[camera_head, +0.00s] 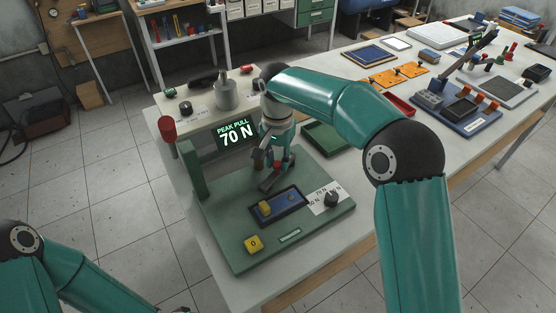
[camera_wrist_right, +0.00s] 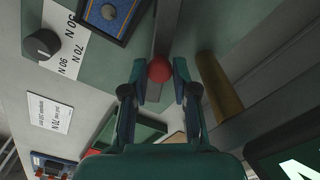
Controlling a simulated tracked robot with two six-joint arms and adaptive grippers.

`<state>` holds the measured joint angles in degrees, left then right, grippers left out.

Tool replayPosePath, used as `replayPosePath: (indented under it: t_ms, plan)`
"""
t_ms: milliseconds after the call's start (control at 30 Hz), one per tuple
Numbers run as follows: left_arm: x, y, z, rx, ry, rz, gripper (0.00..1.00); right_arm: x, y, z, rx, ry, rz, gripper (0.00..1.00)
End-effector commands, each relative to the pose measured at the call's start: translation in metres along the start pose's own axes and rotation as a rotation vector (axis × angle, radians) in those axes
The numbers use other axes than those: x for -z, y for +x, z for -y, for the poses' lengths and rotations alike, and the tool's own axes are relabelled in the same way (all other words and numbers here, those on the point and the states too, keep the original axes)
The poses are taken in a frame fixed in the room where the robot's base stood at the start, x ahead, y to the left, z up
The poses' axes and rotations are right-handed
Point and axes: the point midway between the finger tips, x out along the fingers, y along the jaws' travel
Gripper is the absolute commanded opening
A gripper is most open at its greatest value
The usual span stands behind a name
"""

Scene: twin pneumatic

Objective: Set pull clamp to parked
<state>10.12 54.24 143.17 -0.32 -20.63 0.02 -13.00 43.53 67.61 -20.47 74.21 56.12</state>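The green pull test station (camera_head: 225,235) stands on the near end of the table. Its display (camera_head: 235,132) reads "PEAK PULL 70 N". The pull clamp's lever carries a red ball knob (camera_wrist_right: 160,69), with a grey bar (camera_wrist_right: 166,28) beyond it. My right gripper (camera_head: 272,172) reaches down over the station. The arm and gripper hide much of the clamp in the head view. My left arm is at lower left; its gripper is out of view.
The station also bears a blue pad (camera_head: 282,207), a yellow "0" button (camera_head: 253,244) and a black force dial (camera_head: 331,199). A green tray (camera_head: 325,140) lies behind. Other kits crowd the table at right.

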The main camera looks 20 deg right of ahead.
Motion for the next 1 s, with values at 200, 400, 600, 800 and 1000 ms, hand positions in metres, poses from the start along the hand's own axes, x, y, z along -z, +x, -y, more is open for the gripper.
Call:
replayPosePath:
  t_ms: [200, 400, 600, 800, 1000]
  plan:
    - [0.0, 0.0, 0.0, 0.0, 0.0, 0.0, 0.52, 0.0, -0.001, -0.001, 0.0, 0.002, 0.001, 0.51]
    - [0.0, 0.0, 0.0, 0.0, 0.0, 0.0, 0.52, 0.0, -0.001, -0.001, -0.001, 0.002, 0.004, 0.51]
    - [0.0, -0.001, 0.0, 0.0, 0.0, 0.0, 0.52, 0.0, -0.013, -0.001, 0.0, 0.002, 0.002, 0.51]
    - [0.0, -0.001, 0.0, 0.0, 0.0, 0.0, 0.52, 0.001, -0.048, 0.0, 0.003, 0.003, 0.0, 0.51]
    - [0.0, -0.001, 0.0, 0.0, 0.0, 0.0, 0.52, 0.001, -0.089, 0.0, 0.003, 0.003, 0.0, 0.51]
